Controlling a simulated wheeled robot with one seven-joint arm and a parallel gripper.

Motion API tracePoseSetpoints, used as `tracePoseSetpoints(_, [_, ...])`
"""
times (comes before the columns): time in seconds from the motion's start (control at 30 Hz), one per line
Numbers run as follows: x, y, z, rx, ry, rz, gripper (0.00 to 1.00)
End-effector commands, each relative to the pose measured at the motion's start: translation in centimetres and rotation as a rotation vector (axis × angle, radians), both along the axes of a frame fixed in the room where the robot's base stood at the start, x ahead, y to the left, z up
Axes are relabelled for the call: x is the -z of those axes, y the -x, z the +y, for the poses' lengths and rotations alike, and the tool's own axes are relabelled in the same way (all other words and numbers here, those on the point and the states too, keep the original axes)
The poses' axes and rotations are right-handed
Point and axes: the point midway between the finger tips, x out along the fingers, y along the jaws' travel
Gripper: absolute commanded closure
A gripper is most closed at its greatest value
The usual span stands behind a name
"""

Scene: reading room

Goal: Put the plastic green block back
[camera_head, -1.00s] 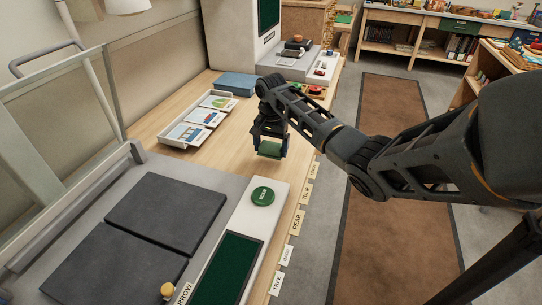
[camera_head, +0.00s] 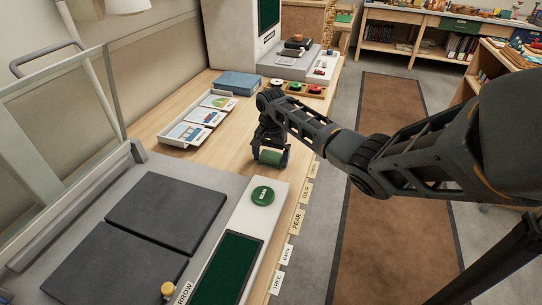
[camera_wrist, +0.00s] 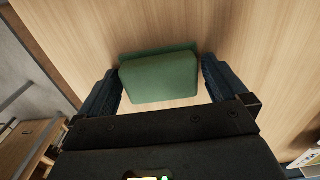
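The plastic green block (camera_head: 271,157) is between the two fingers of my gripper (camera_head: 270,160), over the wooden table. In the wrist view, the block (camera_wrist: 160,78) spans nearly the whole space between the fingertips (camera_wrist: 162,88).
A white tray of picture cards (camera_head: 172,139) and a blue box (camera_head: 237,83) lie left of my arm. A grey machine with dark pads (camera_head: 168,212) and a round green button (camera_head: 263,195) is in front. Bare table surrounds the gripper. Paper labels line the right edge.

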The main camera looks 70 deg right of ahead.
Motion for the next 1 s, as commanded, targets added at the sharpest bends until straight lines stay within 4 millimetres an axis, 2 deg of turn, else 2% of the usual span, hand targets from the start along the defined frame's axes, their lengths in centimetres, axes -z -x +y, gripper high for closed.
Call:
tracePoseSetpoints(0.17, [-0.6,0.0,0.0,0.0,0.001,-0.002,0.0])
tracePoseSetpoints(0.27, [-1.8,-0.1,0.0,0.0,0.001,-0.003,0.0])
tracePoseSetpoints(0.7, [-10.2,-0.1,0.0,0.0,0.001,-0.003,0.0])
tracePoseSetpoints(0.83, [-11.6,-0.1,0.0,0.0,0.001,-0.002,0.0])
tracePoseSetpoints(1.0, [-12.3,0.0,0.0,0.0,0.0,0.0,0.0])
